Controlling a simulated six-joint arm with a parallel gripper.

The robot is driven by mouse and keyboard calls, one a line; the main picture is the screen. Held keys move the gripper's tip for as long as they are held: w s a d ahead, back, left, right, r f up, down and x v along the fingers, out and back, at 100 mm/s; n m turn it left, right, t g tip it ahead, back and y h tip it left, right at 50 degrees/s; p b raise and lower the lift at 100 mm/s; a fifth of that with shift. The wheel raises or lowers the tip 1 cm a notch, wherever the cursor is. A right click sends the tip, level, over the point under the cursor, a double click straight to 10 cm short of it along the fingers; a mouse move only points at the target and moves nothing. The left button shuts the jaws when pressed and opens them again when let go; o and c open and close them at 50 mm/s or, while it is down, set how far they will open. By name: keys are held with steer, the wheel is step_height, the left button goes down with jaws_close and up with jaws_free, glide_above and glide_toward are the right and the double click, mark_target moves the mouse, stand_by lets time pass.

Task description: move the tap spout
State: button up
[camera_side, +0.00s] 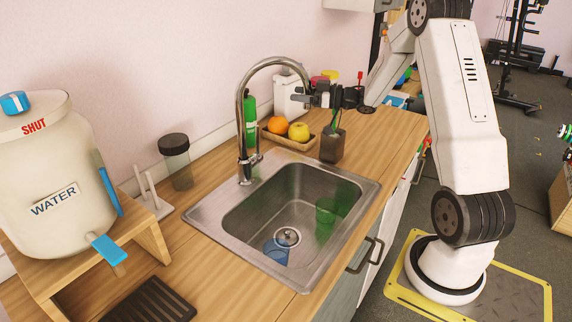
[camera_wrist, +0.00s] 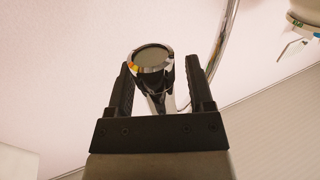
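The chrome tap spout (camera_side: 240,105) rises behind the sink and arches over to the right. Its end hangs above the back right part of the basin, at my gripper (camera_side: 312,99). In the wrist view, the round spout end (camera_wrist: 152,58) sits between the two black fingers of my gripper (camera_wrist: 160,85). The fingers stand apart, with a visible gap on the right side of the spout. I cannot tell whether the left finger touches it. The curved tube passes behind the right finger.
The steel sink (camera_side: 215,226) holds a green cup (camera_side: 326,212) and a blue cup (camera_side: 275,252). A water tank (camera_side: 50,170) stands left.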

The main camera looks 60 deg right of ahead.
jaws_close()
stand_by(1.3)
